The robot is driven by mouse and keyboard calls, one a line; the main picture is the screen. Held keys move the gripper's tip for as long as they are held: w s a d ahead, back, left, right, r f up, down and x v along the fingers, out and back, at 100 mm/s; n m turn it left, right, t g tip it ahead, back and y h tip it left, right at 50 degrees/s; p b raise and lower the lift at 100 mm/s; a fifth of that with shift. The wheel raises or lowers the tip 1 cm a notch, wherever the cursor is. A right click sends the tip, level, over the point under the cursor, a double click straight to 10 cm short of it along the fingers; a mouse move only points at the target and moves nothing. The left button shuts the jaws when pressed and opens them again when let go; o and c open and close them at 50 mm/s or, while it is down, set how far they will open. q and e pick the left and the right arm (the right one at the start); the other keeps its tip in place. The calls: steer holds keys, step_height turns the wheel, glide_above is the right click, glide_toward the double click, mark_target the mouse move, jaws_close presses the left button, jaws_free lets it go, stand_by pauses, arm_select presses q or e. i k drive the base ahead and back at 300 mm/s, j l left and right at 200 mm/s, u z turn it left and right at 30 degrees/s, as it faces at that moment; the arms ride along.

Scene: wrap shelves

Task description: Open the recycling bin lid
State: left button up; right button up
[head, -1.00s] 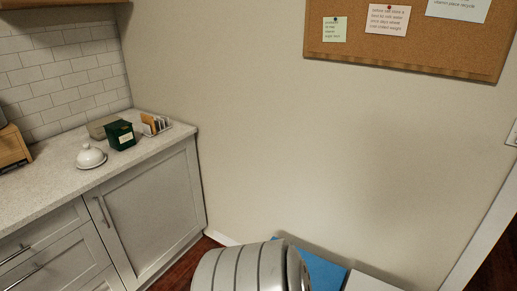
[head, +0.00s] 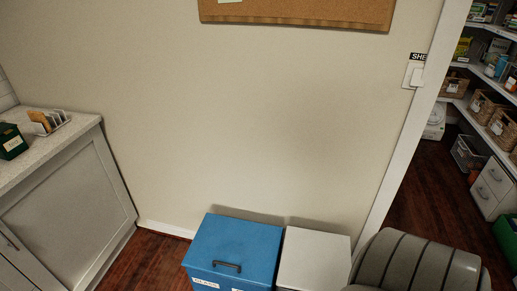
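A blue bin (head: 233,252) stands on the floor against the wall, low in the middle of the head view. Its flat lid is shut and has a dark handle near the front edge. White labels show on its front, one partly reading "GLASS". A white bin (head: 311,259) with a flat closed top stands just right of it. The lower parts of both bins are cut off by the picture edge. Neither of my grippers is in view.
A grey cabinet with a counter (head: 60,160) stands at the left. A grey ribbed rounded part, probably mine, covers the lower right. A doorway at the right leads to pantry shelves (head: 480,90). Dark wood floor (head: 150,262) is clear between cabinet and blue bin.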

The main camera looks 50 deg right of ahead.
mark_target(242, 250)
steer(key=z, duration=1.25)
